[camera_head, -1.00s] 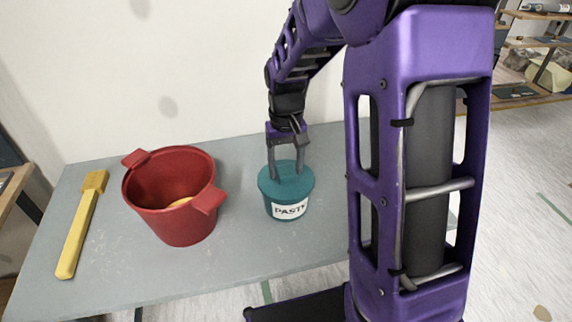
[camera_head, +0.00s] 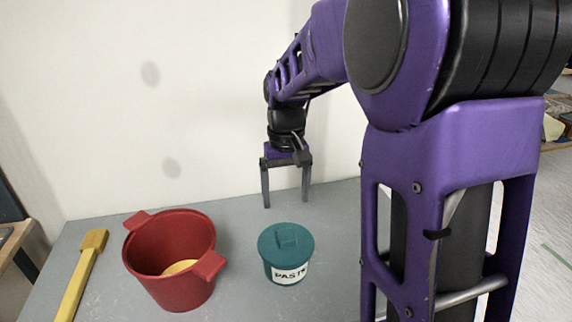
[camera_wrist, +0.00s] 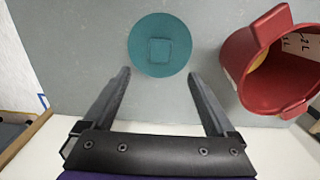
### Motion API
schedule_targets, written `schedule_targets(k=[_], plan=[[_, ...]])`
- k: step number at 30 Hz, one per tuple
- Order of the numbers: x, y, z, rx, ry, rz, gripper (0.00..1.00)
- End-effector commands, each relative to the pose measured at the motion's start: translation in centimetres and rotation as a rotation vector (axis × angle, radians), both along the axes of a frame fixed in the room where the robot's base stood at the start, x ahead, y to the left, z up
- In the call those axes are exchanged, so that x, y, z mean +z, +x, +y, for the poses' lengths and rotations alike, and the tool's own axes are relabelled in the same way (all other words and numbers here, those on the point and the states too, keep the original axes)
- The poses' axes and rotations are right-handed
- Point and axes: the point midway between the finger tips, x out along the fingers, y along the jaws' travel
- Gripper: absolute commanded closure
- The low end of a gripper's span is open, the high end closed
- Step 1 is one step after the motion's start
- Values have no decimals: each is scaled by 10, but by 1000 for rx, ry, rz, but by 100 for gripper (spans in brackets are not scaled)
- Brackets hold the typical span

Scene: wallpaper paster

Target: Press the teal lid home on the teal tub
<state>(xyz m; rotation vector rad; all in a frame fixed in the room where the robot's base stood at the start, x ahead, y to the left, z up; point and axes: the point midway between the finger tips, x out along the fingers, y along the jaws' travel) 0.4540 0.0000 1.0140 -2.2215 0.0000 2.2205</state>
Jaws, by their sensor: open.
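The teal tub (camera_head: 286,270) stands upright on the grey table, with a label reading "PASTE" on its front. The teal lid (camera_head: 270,243) sits on top of it and looks level; I cannot tell whether it is fully seated. The lid, with its square raised grip, also shows in the wrist view (camera_wrist: 160,30). My gripper (camera_head: 286,202) is open and empty, above and behind the tub, clear of the lid. In the wrist view the two fingers (camera_wrist: 159,72) are spread, with the lid beyond their tips.
A red two-handled bucket (camera_head: 172,285) with something yellow inside stands left of the tub. A yellow brush (camera_head: 80,275) lies at the far left of the grey table (camera_head: 232,225). A pale wall (camera_head: 200,80) rises behind the table.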

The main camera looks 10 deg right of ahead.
Motion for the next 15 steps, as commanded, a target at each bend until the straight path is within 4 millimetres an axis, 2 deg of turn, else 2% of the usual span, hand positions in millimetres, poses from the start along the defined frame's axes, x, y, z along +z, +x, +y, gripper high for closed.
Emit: schedule_targets(k=[1, 6, 10, 15], plan=[[15, 0, 0, 0, 0, -4, 9], [46, 0, 0, 0, 0, -3, 9], [59, 0, 0, 0, 0, -1, 9], [64, 0, 0, 1, 0, 1, 9]])
